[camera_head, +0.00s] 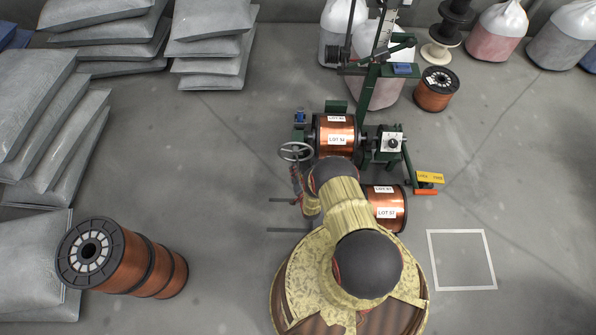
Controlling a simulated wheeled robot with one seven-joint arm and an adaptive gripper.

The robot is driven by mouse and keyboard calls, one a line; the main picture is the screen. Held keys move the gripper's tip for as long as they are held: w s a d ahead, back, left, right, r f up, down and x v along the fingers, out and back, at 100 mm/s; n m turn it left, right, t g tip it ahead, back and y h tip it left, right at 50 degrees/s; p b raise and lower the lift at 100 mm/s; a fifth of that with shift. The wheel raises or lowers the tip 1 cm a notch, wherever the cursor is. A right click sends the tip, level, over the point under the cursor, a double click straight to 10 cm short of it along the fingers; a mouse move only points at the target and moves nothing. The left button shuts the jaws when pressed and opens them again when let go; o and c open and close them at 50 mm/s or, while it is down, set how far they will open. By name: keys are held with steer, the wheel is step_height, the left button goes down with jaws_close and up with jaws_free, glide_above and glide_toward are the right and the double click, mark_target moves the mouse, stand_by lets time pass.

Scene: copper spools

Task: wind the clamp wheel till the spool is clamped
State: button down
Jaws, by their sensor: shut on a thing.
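The clamp wheel (296,152) is a grey spoked handwheel on the left end of the green winding stand. A copper spool (336,147) with dark flanges and white lot labels lies sideways in the stand, right of the wheel. The green head with a pale dial face (391,142) stands at the spool's right end. My gripper (297,168) is at the near edge of the wheel and is shut on it. The fingers are small and partly hidden by my arm, so their exact grip cannot be made out. Whether the spool is held tight cannot be told from this view.
A second copper spool (390,206) lies close to the right of my arm. A yellow tag (430,177) sits at the stand's right foot. Stacked spools (120,257) stand at left, grey sacks (40,130) beyond. A white floor square (461,260) is empty, with clear floor around it.

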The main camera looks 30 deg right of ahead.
steer(key=shift+w+a+r, duration=0.2)
steer(key=shift+w+r, duration=0.2)
steer(key=shift+w, duration=0.05)
steer(key=shift+w+a+r, duration=0.3)
steer(key=shift+w+a, duration=0.2)
steer(key=shift+w, duration=0.05)
steer(key=shift+w+a+r, duration=0.25)
steer(key=shift+w+a, duration=0.25)
steer(key=shift+w, duration=0.05)
steer(key=c, duration=2.1)
jaws_free()
steer(key=shift+d, duration=0.1)
steer(key=o, duration=0.4)
steer(key=shift+s+f, duration=0.15)
steer(key=shift+s, duration=0.05)
steer(key=shift+o, duration=0.2)
steer(key=shift+s+f, duration=0.15)
steer(key=shift+s+a, duration=0.1)
steer(key=shift+a, duration=0.1)
